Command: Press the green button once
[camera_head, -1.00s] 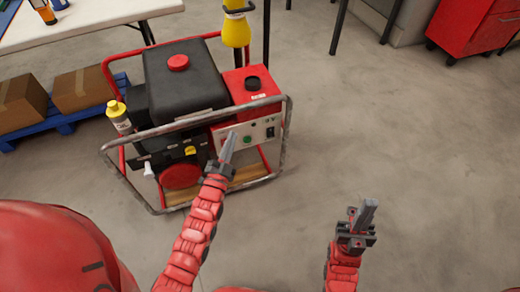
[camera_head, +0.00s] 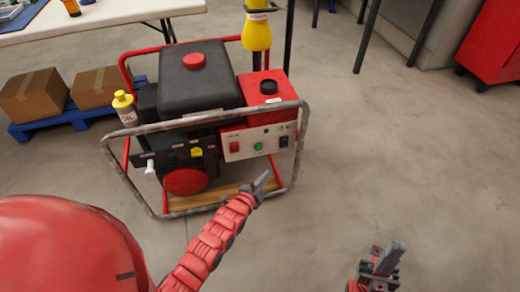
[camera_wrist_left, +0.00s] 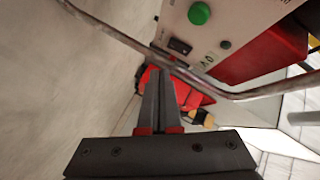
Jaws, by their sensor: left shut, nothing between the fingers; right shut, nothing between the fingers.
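My left gripper (camera_head: 264,180) is shut and empty, in front of the pump frame, below the green button in the head view. In the left wrist view its fingers (camera_wrist_left: 160,92) are together, pointing toward the frame bar, with the button beyond them and apart. My right gripper (camera_head: 391,256) is shut and empty, out over the floor at lower right.
A grey frame bar (camera_head: 210,121) runs across the front of the pump. A red switch (camera_head: 234,147) and a black switch (camera_head: 284,141) flank the green button. A yellow oil bottle (camera_head: 124,108) stands at the left. Open floor (camera_head: 400,150) lies to the right.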

